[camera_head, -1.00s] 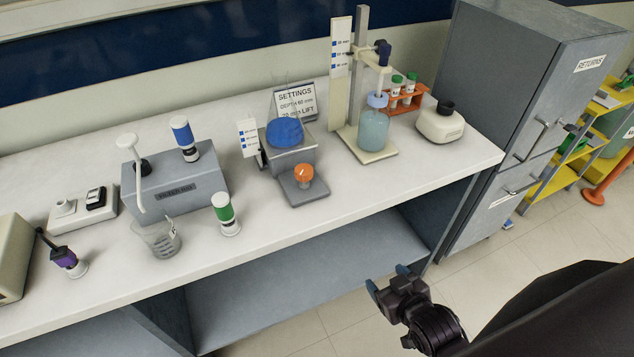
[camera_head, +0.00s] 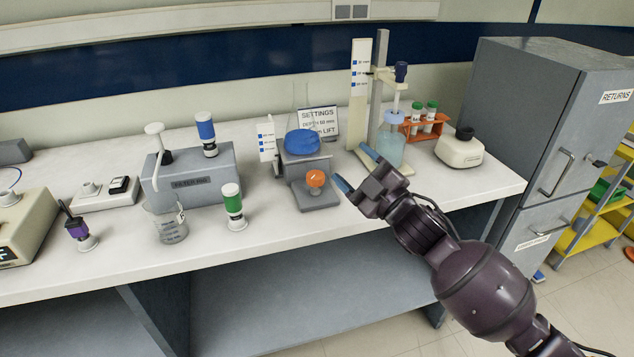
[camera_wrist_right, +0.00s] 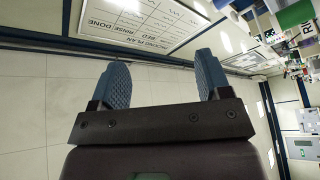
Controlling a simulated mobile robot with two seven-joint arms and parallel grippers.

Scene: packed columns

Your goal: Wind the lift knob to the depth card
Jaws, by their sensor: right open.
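The lift knob is probably the orange knob (camera_head: 316,179) on the front of a grey lab jack (camera_head: 315,198); a blue round-topped piece (camera_head: 302,142) sits on the jack's platform. The settings card (camera_head: 318,122) stands behind it, partly hidden, with "DEPTH 60 mm" and "LIFT" legible. A small white scale card (camera_head: 267,139) with blue marks stands to the jack's left. My right gripper (camera_head: 355,168) is open and empty, right of the orange knob and apart from it. Its two blue fingers also show in the right wrist view (camera_wrist_right: 160,80). My left gripper is not in view.
A stand with a tall scale (camera_head: 360,68) and a bottle (camera_head: 391,145) is behind my right gripper. An orange tube rack (camera_head: 425,124) and cream device (camera_head: 459,149) are to the right.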

